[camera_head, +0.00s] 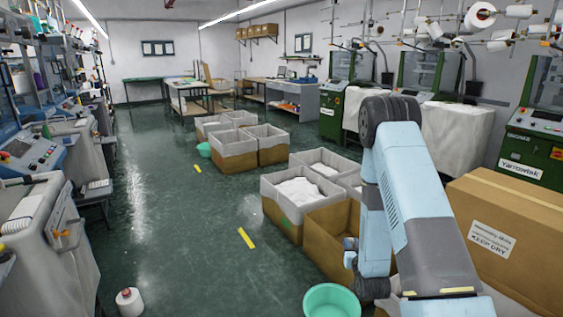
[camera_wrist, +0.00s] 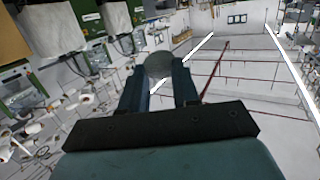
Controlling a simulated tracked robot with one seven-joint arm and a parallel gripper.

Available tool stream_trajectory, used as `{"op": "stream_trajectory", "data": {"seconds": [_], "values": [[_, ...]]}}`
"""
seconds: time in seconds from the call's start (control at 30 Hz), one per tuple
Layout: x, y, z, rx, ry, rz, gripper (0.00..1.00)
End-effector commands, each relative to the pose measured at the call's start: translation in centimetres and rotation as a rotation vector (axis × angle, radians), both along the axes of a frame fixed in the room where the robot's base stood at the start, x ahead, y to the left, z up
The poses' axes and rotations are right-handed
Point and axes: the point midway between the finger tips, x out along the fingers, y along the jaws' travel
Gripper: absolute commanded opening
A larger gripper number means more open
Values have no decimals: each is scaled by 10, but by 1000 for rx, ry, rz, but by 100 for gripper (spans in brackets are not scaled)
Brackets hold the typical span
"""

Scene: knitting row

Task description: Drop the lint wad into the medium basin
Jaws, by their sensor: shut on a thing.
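My gripper (camera_wrist: 158,75) is shut on a grey, rounded lint wad (camera_wrist: 158,64) in the wrist view. The wad sits between the two blue fingertips, with the ceiling and upper walls behind it. In the head view my arm fills the right foreground, and I cannot make out the wad there. A mint green basin (camera_head: 331,301) stands on the floor at the bottom, left of my arm and cut by the frame edge. A smaller-looking green basin (camera_head: 204,149) stands far off beside cartons. I cannot tell from sizes which is the medium one.
Open lined cartons (camera_head: 283,221) stand in a row along the aisle. A closed cardboard box (camera_head: 475,254) is at the right. A yarn cone (camera_head: 130,302) stands on the floor at lower left. The green floor (camera_head: 170,230) in the middle is clear.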

Motion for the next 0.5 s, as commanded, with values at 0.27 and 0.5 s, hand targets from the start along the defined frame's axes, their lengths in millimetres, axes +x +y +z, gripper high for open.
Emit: {"op": "stream_trajectory", "data": {"seconds": [0.27, 0.5], "values": [[-14, 17, -44, -4, 3, -2, 3], [-18, 21, -53, -6, 1, -5, 3]]}}
